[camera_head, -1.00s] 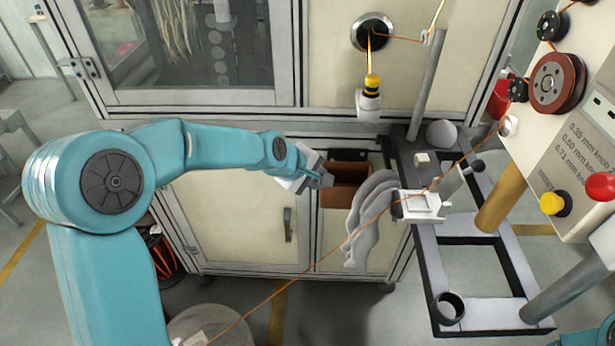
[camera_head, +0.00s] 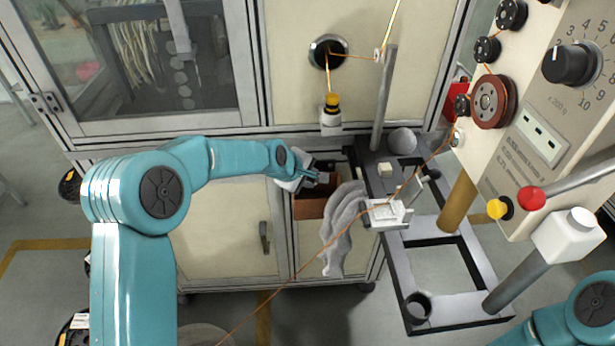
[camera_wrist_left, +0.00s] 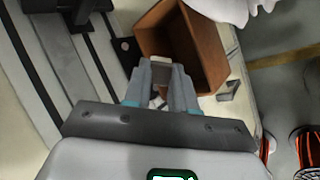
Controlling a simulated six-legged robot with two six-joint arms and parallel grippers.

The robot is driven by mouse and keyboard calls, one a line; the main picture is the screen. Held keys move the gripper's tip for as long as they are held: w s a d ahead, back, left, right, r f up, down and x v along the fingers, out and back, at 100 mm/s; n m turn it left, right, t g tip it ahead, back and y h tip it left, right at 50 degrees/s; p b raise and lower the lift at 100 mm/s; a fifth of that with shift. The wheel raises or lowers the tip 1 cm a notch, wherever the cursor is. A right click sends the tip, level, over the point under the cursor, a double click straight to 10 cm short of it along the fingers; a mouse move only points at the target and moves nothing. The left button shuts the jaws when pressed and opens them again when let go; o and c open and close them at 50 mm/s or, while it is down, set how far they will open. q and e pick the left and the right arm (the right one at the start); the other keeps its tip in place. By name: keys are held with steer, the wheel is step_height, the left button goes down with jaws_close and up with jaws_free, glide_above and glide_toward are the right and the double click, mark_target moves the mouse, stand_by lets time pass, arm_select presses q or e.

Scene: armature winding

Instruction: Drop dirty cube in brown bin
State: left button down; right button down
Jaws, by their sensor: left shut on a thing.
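My left gripper (camera_head: 326,178) reaches in from the left to the brown bin (camera_head: 308,208), which is set against the cabinet. In the left wrist view, the gripper (camera_wrist_left: 161,70) is shut on a small pale cube (camera_wrist_left: 161,62), taken to be the dirty cube. The fingers hide most of the cube. The bin's open top (camera_wrist_left: 208,55) lies just beyond and below the fingertips in that view. Whether the cube is fully inside the rim, I cannot tell. My right gripper is out of view; only part of my right arm shows at the lower right.
A grey-white cloth (camera_head: 342,225) hangs right of the bin. A dark frame (camera_head: 400,285) holds another pale cube (camera_head: 385,170), a grey ball (camera_head: 403,141) and a white clamp block (camera_head: 388,213). An orange wire crosses in front. The winding machine panel (camera_head: 540,125) stands at right.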

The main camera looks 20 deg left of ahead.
arm_select(q)
steer(key=c, duration=0.8)
jaws_free()
steer(key=shift+c, duration=0.2)
steer(key=b+v, duration=0.1)
steer(key=v, duration=1.5)
steer(key=shift+s+r, duration=0.15)
